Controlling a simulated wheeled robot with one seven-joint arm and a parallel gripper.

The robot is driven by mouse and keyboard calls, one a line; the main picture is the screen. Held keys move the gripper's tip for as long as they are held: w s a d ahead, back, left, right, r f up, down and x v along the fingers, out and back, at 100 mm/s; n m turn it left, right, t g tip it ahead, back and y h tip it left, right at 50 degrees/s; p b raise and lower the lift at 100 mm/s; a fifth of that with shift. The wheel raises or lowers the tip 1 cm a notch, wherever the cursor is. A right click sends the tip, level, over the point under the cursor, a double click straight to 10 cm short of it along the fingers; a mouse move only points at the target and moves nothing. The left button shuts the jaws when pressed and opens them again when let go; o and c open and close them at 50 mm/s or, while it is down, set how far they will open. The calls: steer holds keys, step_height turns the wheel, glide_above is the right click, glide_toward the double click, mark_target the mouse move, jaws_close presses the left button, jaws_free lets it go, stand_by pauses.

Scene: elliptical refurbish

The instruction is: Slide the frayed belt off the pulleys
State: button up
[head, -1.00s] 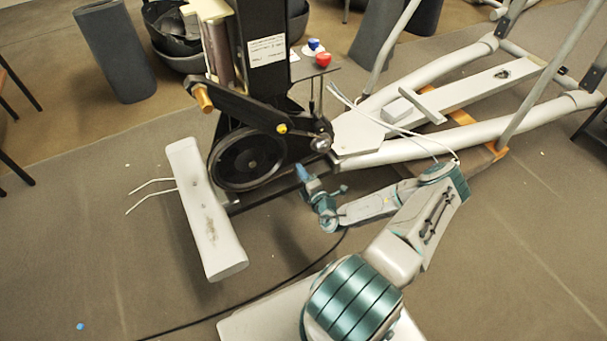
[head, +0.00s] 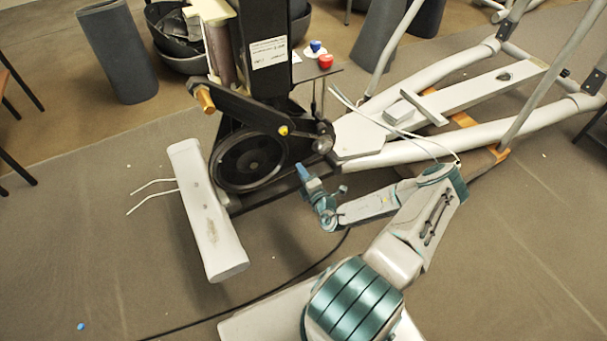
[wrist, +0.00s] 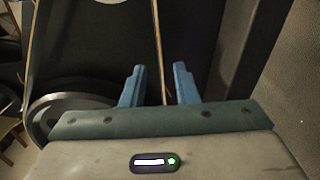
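The black machine has a large dark pulley wheel (head: 250,159) low at its front and a small pulley (head: 323,144) to its right. The belt cannot be clearly made out in the head view. In the wrist view, a thin tan strand (wrist: 157,40), perhaps the belt's edge, runs down toward the gap between my fingers. A round pulley rim (wrist: 70,108) shows at the left. My gripper (wrist: 155,86) is open, with two blue fingers apart. In the head view my gripper (head: 302,171) is just right of the large wheel, below the small pulley. Contact cannot be told.
A pale foot tube (head: 208,215) lies left of the wheel, with white wires. A small shelf carries a red knob (head: 325,61) and a blue one (head: 315,46). Pale frame rails (head: 430,150) stretch right. A black cable (head: 200,318) crosses the open floor in front.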

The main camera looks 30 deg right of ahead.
steer(key=shift+w, duration=1.25)
jaws_close()
stand_by(1.7)
